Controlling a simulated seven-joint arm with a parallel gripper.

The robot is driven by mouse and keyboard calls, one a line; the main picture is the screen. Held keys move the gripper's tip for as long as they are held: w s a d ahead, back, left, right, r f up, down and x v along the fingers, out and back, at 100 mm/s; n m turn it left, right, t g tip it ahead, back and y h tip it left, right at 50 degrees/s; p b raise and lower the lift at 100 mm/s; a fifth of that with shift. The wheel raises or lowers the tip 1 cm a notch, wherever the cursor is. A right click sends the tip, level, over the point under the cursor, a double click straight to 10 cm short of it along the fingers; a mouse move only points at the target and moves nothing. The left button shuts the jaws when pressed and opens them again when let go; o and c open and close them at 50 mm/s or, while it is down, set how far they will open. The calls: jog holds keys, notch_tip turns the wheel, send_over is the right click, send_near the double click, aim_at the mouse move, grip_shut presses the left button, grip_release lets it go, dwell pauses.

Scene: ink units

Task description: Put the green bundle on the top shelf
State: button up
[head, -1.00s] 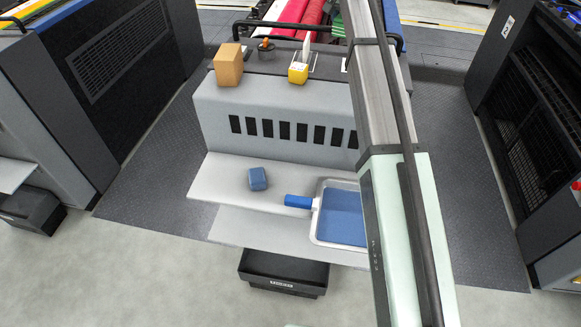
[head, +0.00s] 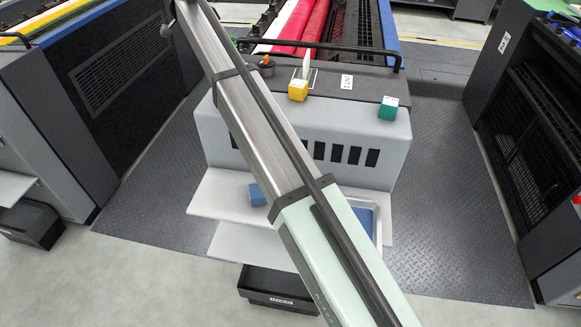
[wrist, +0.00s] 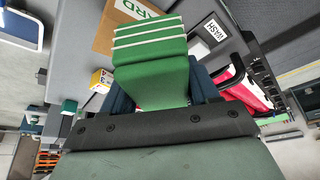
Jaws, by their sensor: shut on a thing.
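In the wrist view, the green bundle (wrist: 150,75) is a green stack with pale stripes across its end. My gripper (wrist: 160,92) is shut on it, with dark blue fingers at either side. In the head view, my arm reaches to the upper left; the gripper and bundle are not visible there. The grey ink unit has two pale shelves at its front: an upper one (head: 213,197) and a lower one (head: 232,243). My arm covers part of both. I cannot tell whether the bundle touches anything.
A blue block (head: 257,194) and a partly hidden blue tray (head: 378,215) are on the upper shelf. A yellow box (head: 298,90) and a green cube (head: 388,108) stand on the unit's top. A cardboard box (wrist: 112,32) shows beside the bundle in the wrist view.

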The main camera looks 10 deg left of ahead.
jog(key=s+a+f+m, duration=0.2)
jog(key=s+a+f, duration=0.2)
jog(key=s+a, duration=0.65)
jog(key=s+f+m+g+h, duration=0.15)
jog(key=s+f+m, duration=0.25)
jog(key=s+f, duration=0.45)
jog(key=m+g, duration=0.3)
jog(key=m, duration=0.3)
send_over(231, 194)
jog(key=a, duration=0.1)
notch_tip(231, 194, down, 13)
jog(key=shift+a+f, duration=0.15)
jog(key=shift+f, duration=3.75)
jog(key=shift+f, duration=0.15)
jog(key=o, duration=1.1)
jog(key=shift+v, duration=3.9)
